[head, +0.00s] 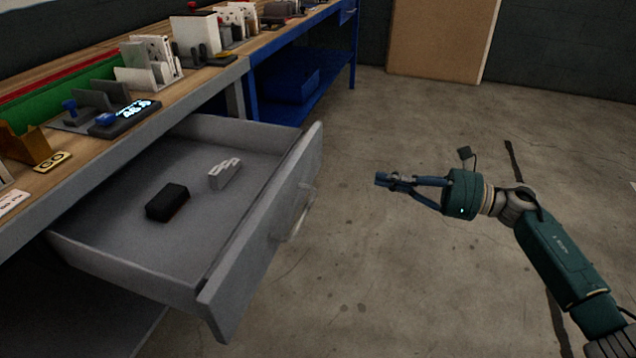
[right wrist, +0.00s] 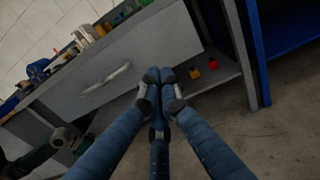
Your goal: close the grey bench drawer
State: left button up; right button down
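The grey bench drawer (head: 255,258) is pulled well out from under the wooden-topped bench. Its front panel faces right, with a pale bar handle (head: 300,212) on it. Inside lie a black box (head: 167,202) and a small white ribbed piece (head: 224,173). The drawer front (right wrist: 150,55) and its handle (right wrist: 107,78) also show in the right wrist view. My right gripper (head: 382,180) is in the air to the right of the drawer front, apart from it. Its fingertips (right wrist: 159,76) are together, with nothing seen between them. My left gripper is not seen.
The bench top (head: 208,78) holds trays, a lit display (head: 130,112) and several small items. A blue bench (head: 345,55) stands beyond. Red (right wrist: 195,73) and yellow (right wrist: 213,64) blocks lie on a low shelf. The concrete floor right of the drawer is clear.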

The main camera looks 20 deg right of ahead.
aim_at(311, 165)
jog(key=p+x, duration=0.1)
jog(key=x, duration=1.2)
jog(key=shift+a+r, duration=0.1)
jog(key=shift+a, duration=0.4)
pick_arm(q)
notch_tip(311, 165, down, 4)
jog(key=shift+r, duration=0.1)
pick_arm(e)
jog(key=shift+a, duration=0.1)
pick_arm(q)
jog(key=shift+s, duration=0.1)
pick_arm(e)
jog(key=shift+w, duration=0.1)
